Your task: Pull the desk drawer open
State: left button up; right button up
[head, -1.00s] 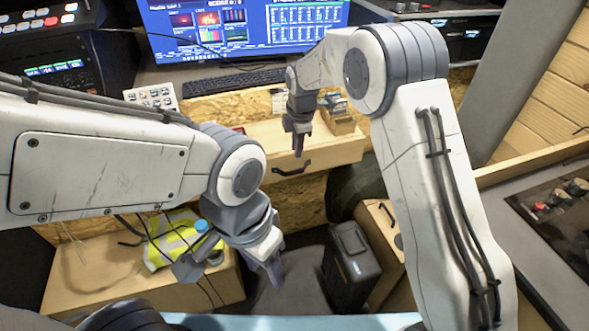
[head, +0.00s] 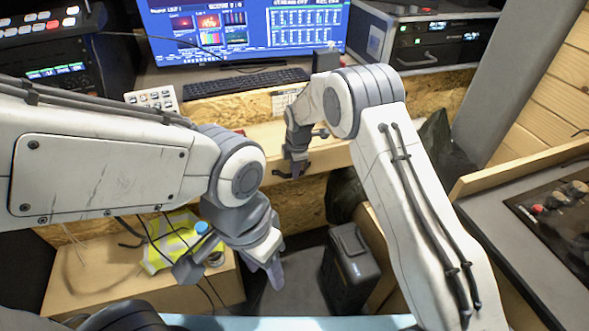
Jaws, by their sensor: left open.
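The desk drawer (head: 328,157) is pale wood, below the keyboard in the head view. A pale strip shows behind its front, but my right arm covers much of it, so I cannot tell how far out it stands. Its dark handle (head: 307,168) is partly hidden by my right gripper (head: 292,170). That gripper's fingers point down at the handle; whether they are shut on it I cannot tell. My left gripper (head: 262,268) is open and empty, low in front of the desk, apart from the drawer.
A black case (head: 350,265) stands on the floor below the drawer. A wooden box (head: 95,272) with a yellow vest (head: 170,240) is at lower left. A keyboard (head: 245,82) and monitor (head: 240,30) stand on the desk. A console (head: 545,215) is at right.

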grip_shut()
jog(key=shift+s, duration=0.1)
dwell(1.2)
